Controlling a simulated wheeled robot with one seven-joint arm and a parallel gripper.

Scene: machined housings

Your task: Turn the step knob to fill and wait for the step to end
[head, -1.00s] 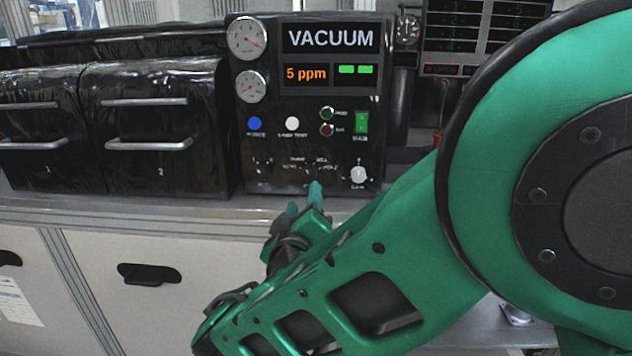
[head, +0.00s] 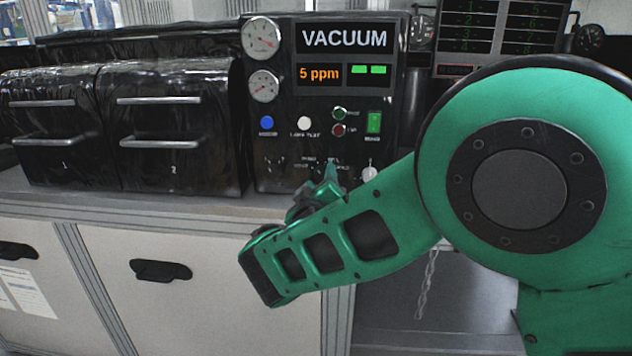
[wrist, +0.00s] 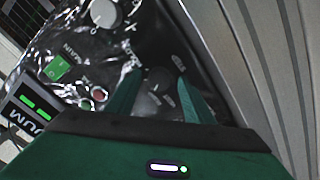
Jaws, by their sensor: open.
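The black control panel (head: 290,165) reads VACUUM on its display (head: 344,39), with 5 ppm in orange (head: 319,73) below. The step knob (wrist: 160,78) is a dark round knob with a pale mark and labels around it in the wrist view. In the head view my gripper hides it. My gripper (wrist: 158,100) is open, with one green finger on each side of the knob in the wrist view. I cannot tell whether the fingers touch it. In the head view my gripper (head: 327,180) is at the panel's lower part.
A pale knob (wrist: 104,13) and the lit green main switch (wrist: 58,68) are close to my gripper. Blue (head: 266,123) and white (head: 304,123) buttons sit higher on the panel. Black-wrapped boxes with handles (head: 160,142) stand left. The bench edge (head: 140,208) runs below.

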